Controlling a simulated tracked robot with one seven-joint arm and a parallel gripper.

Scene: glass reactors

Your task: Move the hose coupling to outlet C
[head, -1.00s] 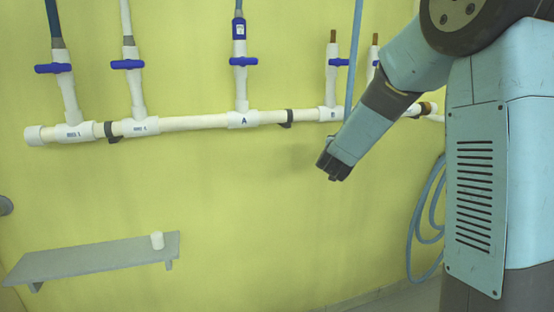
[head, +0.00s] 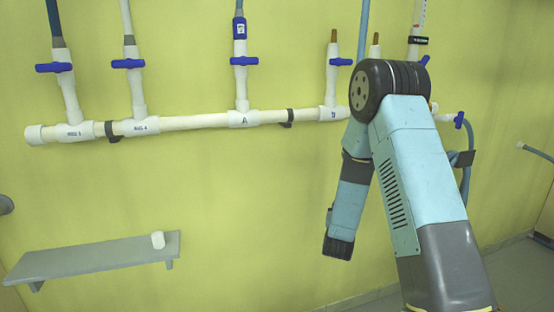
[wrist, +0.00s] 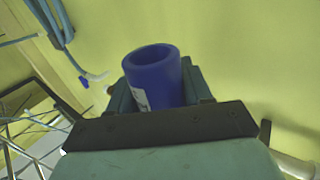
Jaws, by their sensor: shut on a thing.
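In the wrist view my gripper (wrist: 160,92) is shut on a blue hollow sleeve with a white label, the hose coupling (wrist: 155,75). Its near end is open and no hose shows in it. In the head view my gripper (head: 338,247) hangs low in front of the wall, below the white pipe, and the coupling is hidden. Outlet C is probably the copper-tipped stub (head: 375,45) just behind my arm; its label and lower part are hidden. Outlet B (head: 333,60) is bare with a copper tip. Outlet A (head: 241,75) carries a similar blue coupling (head: 239,28) and hose.
The white manifold pipe (head: 190,123) runs along the wall with blue-handled valves. A grey shelf (head: 90,258) holds a small white piece (head: 157,240) at lower left. A blue hose (head: 365,25) hangs behind my arm. The wall between shelf and gripper is clear.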

